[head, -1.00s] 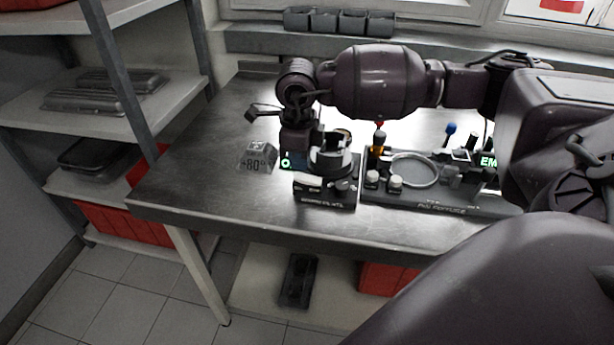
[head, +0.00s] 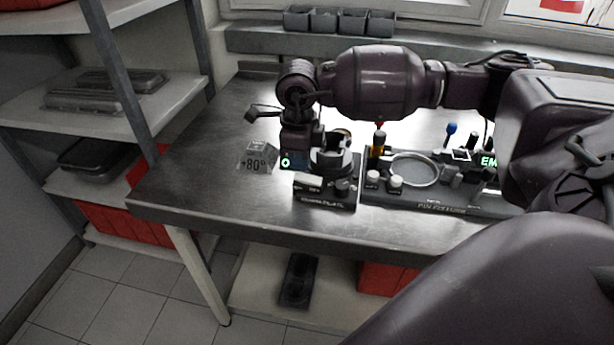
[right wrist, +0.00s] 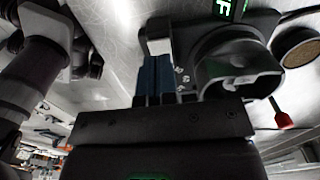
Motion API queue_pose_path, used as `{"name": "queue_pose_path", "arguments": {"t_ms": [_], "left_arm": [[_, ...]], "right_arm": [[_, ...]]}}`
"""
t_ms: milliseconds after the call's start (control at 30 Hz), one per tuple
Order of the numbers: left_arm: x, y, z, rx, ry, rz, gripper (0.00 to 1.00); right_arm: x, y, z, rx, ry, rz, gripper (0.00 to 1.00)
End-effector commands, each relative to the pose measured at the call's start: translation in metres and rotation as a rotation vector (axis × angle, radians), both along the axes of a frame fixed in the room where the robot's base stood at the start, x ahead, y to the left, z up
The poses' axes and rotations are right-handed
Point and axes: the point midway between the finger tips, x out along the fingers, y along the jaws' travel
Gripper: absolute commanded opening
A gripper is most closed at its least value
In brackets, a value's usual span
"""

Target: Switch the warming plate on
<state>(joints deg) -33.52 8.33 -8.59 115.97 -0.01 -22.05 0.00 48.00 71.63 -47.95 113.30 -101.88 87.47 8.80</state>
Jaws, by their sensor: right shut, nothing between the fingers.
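The warming plate (head: 322,203) is a small dark unit near the front edge of the steel bench, with a round open cup on top and lettering on its front. In the right wrist view its body (right wrist: 238,70) shows with a partly cut-off green "F" display (right wrist: 225,8). A pale block like a switch (right wrist: 160,45) stands at its left side. My right gripper (head: 297,163) points down at the plate's left side. Its shut blue fingers (right wrist: 153,78) are empty and end at the pale block; I cannot tell whether they touch it. My left gripper is out of view.
A "+80°" sign (head: 256,159) stands just left of the gripper. Right of the plate is a dark fixture tray (head: 440,207) with a ring, knobs and pins. An amber bottle (head: 378,149) stands behind. The bench's left end is clear.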

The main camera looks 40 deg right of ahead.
Motion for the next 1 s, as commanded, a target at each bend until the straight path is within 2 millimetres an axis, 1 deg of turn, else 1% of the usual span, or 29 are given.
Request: {"name": "queue_pose_path", "arguments": {"t_ms": [1000], "left_arm": [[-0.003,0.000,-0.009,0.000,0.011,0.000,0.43]], "right_arm": [[0.000,0.000,-0.013,0.000,0.000,0.000,0.00]]}}
